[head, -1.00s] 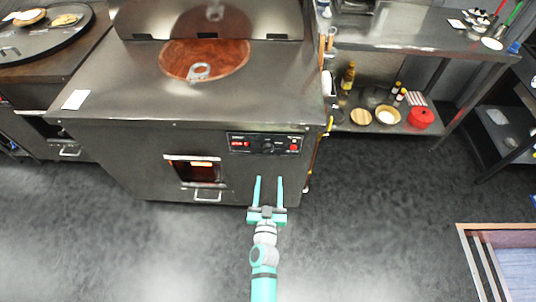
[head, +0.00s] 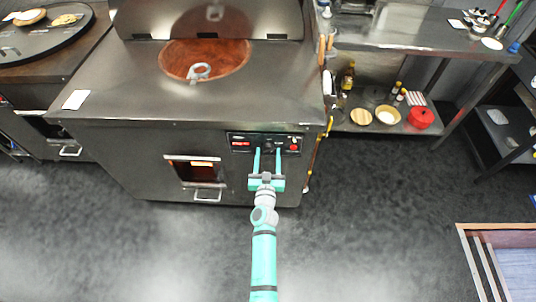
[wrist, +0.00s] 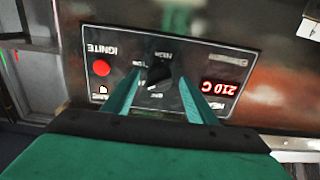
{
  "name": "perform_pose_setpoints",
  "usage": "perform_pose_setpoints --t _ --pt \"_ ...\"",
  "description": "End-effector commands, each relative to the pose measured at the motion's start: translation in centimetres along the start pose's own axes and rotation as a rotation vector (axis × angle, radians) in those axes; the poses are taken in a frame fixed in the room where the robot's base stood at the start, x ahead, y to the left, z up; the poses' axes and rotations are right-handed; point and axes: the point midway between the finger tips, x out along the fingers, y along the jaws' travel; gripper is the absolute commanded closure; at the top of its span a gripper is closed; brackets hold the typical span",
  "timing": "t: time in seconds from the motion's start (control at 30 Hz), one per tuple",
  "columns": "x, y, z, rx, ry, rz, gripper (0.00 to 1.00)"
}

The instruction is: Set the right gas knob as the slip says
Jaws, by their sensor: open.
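A black gas knob (wrist: 160,76) sits mid-panel on the oven's black control panel (head: 240,136). In the wrist view the panel is upside down, and I see only one knob. A pale mark on the knob seems to point down and slightly left, near small lettering that looks like OFF. My gripper (head: 267,151) is open, its two teal fingers either side of the knob. I cannot tell whether they touch it. In the wrist view the fingers (wrist: 160,82) flank the knob. A white slip (head: 75,99) lies on the counter at left; its writing is unreadable.
A small oven window (head: 196,172) is below left. A steel shelf (head: 420,38) stands at the right. The floor around my arm is clear.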

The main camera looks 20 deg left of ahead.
Motion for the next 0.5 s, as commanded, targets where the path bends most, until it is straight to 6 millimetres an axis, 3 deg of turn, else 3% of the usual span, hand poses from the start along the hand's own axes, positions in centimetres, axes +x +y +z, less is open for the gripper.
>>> perform_pose_setpoints --t 0.37,0.5 --pt "0.49 0.01 0.04 0.000 -0.001 0.000 0.48" --pt "0.48 0.01 0.03 0.000 -0.001 0.000 0.79"
